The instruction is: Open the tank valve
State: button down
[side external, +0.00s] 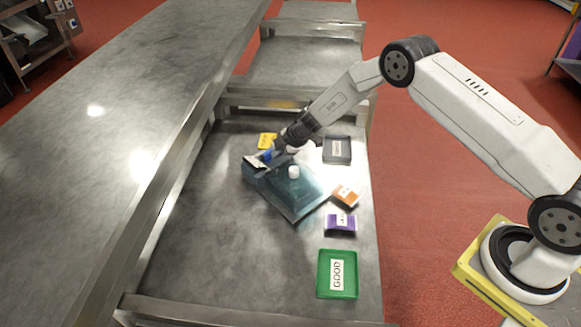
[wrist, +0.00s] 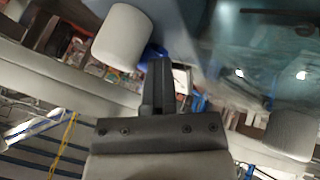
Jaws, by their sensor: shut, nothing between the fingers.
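A teal, see-through tank (side external: 295,195) stands tilted in the picture on the metal table, with a white cap-like cylinder (side external: 293,172) on it. A small blue part (side external: 266,156) shows at its upper left, beside my gripper (side external: 277,147). In the wrist view my gripper (wrist: 158,85) is shut and empty, its fingers together. A blue part (wrist: 150,55) lies just behind the fingertips, partly hidden; I cannot tell whether they touch. A white cylinder (wrist: 122,38) is to its upper left, another (wrist: 290,135) at lower right. Which part is the valve is not clear.
On the table are a yellow item (side external: 267,140), a grey tray (side external: 337,150), an orange packet (side external: 345,196), a purple packet (side external: 340,225) and a green tray marked GOOD (side external: 337,291). A long metal counter (side external: 110,140) runs along the left. The table's front left is clear.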

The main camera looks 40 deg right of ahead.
jog(key=shift+w+d+r, duration=0.1)
jog(key=shift+w+d, duration=0.05)
jog(key=shift+d, duration=0.15)
jog(key=shift+w+d, duration=0.4)
jog(key=shift+d, duration=0.3)
jog(key=shift+r, duration=0.15)
jog(key=shift+s+d+r, duration=0.25)
jog(key=shift+s+r, duration=0.05)
jog(key=shift+r, duration=0.25)
jog(key=v, duration=0.8)
jog(key=shift+s, duration=0.25)
jog(key=shift+d+r, duration=0.1)
